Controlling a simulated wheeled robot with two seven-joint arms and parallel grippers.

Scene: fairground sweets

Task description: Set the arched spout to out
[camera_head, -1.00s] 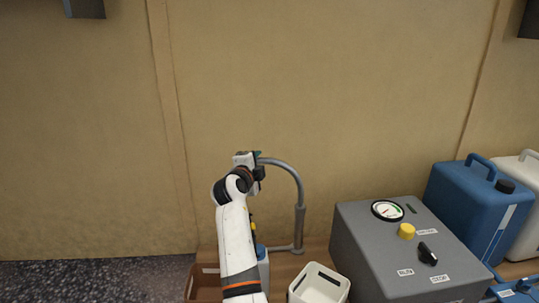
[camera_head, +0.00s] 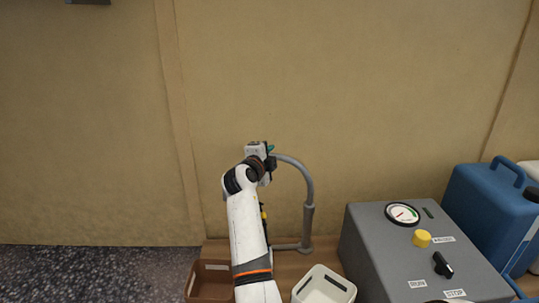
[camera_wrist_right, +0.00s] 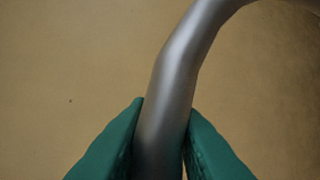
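The arched spout (camera_head: 306,180) is a grey pipe. It rises from an upright post on the wooden surface and curves over to the left in the head view. My right gripper (camera_head: 268,155) is at the spout's left end. In the right wrist view the green fingers (camera_wrist_right: 162,125) lie on either side of the pipe (camera_wrist_right: 176,80), against it, and appear shut on it. The fingertips are small and partly hidden by my wrist in the head view. No "out" marking is visible. My left gripper is not in view.
A grey machine (camera_head: 375,240) with a dial (camera_head: 402,214), yellow button (camera_head: 421,238) and black knob (camera_head: 443,264) stands right of the spout. A white bin (camera_head: 323,289) and brown tray (camera_head: 208,284) are in front. A blue canister (camera_head: 485,205) stands at the right.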

